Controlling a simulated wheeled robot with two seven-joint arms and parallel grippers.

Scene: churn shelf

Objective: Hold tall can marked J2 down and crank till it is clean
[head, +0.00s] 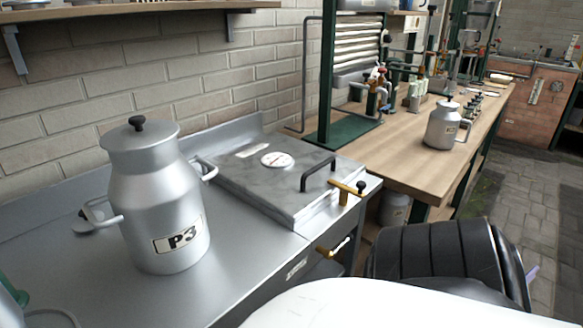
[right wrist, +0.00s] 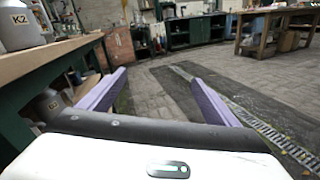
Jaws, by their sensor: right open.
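No can with a readable J2 mark shows. A large grey metal can marked P3 (head: 158,200) stands upright on the steel counter at the left, with side handles and a black-knobbed lid. My left gripper is out of view.
The steel lid (head: 240,180) has a dial and a black handle. A smaller can (head: 442,127) stands on the wooden bench (head: 405,165), beside a green-framed rack. A can marked K2 (right wrist: 22,22) shows in the wrist view. Another can (head: 395,209) sits under the bench. Paved floor (right wrist: 165,130) is open ahead.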

